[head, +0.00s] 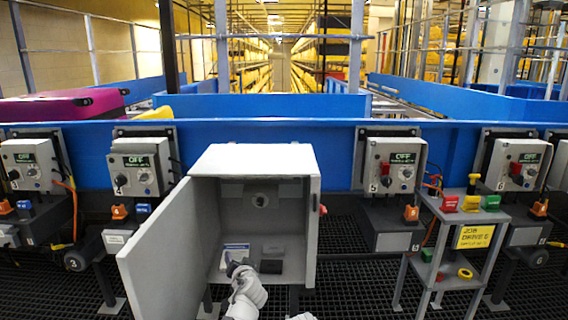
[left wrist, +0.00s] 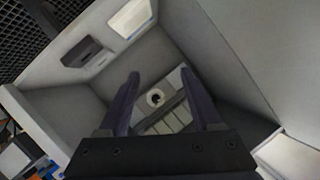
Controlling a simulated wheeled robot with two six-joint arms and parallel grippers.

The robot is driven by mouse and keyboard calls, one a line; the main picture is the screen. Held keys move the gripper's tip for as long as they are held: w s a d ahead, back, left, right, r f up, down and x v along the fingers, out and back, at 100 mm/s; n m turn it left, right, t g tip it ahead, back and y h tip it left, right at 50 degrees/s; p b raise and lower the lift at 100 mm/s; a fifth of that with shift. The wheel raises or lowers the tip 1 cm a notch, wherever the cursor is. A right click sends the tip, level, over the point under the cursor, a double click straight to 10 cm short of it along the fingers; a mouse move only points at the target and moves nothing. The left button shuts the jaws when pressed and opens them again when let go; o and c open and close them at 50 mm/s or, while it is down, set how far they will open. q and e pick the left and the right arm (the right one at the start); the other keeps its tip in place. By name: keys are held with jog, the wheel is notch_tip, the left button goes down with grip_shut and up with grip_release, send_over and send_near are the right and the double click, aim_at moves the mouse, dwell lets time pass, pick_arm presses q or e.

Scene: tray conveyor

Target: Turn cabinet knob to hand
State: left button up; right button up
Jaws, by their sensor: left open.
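A grey cabinet (head: 306,220) stands at the centre with its door (head: 165,240) swung open to the left. A small round knob-like part (head: 260,200) is on its inner back wall. My left gripper (head: 236,267) is at the cabinet's open front, low in the opening. Its dark fingers (left wrist: 163,100) are apart with nothing between them. Control boxes with knobs and OFF displays (head: 140,168) line the conveyor. My right gripper is not in view.
A white and blue box (head: 235,251) and a dark block (head: 271,266) lie on the cabinet floor. A grey stand (head: 428,203) with coloured blocks and a yellow sign (head: 474,236) is at the right. The blue conveyor wall (head: 335,150) runs behind.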

pick_arm(q)
jog(key=s+a+f+n+g+h, duration=0.1)
jog(key=s+a+f+n+g, duration=0.15)
jog(key=s+f+g, duration=0.4)
jog(key=s+a+f+n+g, duration=0.2)
jog(key=s+a+f+g, duration=0.15)
jog(key=s+f, duration=0.5)
jog(key=s+d+m+g+h, duration=0.2)
jog(key=s+d+m+g, duration=0.25)
jog(key=s+d, duration=1)
notch_tip(320, 180, up, 30)
jog(key=p, duration=3)
jog(key=shift+s+a+t, duration=0.2)
jog(key=shift+s+t, duration=0.15)
